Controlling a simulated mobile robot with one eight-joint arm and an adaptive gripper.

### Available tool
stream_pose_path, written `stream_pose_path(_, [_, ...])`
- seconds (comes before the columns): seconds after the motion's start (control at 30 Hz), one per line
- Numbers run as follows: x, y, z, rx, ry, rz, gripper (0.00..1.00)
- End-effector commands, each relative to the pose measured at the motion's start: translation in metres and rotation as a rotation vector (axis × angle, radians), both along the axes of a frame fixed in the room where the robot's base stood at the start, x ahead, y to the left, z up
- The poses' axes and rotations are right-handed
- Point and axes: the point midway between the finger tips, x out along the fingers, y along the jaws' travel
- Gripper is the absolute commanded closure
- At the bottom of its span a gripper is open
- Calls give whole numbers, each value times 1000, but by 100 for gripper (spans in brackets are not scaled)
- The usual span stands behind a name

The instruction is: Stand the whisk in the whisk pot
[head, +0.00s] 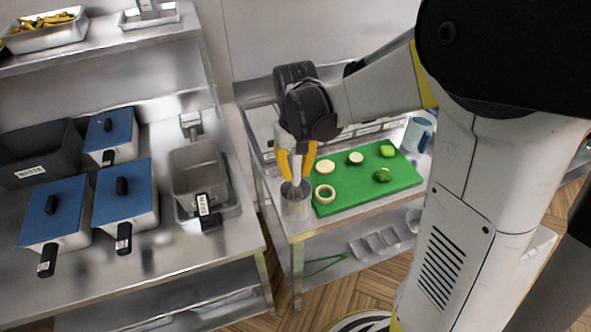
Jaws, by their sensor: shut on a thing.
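My gripper (297,165), with yellow fingers, points down at the left end of the small steel table. It is shut on the whisk (296,170), of which only a pale, thin part shows between the fingers. The whisk pot (296,207), a small steel cylinder, stands upright at the table's front left corner, directly below the fingers. The fingertips are at about the height of the pot's rim. The whisk's lower end is hard to make out; I cannot tell how deep in the pot it is.
A blue cup (417,134) stands behind. The left counter holds blue-lidded pans (124,192), a steel container (196,172) and a dark waste bin (40,150).

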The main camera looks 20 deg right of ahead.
Motion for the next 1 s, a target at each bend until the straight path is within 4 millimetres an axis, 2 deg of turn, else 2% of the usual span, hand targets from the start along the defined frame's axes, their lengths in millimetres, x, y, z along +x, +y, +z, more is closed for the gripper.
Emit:
stream_pose_path(0.13, [0, 0, 1, 0, 0, 0, 100])
stream_pose_path(0.17, [0, 0, 1, 0, 0, 0, 70])
stream_pose_path(0.2, [0, 0, 1, 0, 0, 0, 58])
stream_pose_path(0.5, [0, 0, 1, 0, 0, 0, 57])
stream_pose_path(0.63, [0, 0, 11, 0, 0, 0, 57])
stream_pose_path(0.77, [0, 0, 35, 0, 0, 0, 57])
stream_pose_path(1.0, [0, 0, 89, 0, 0, 0, 57])
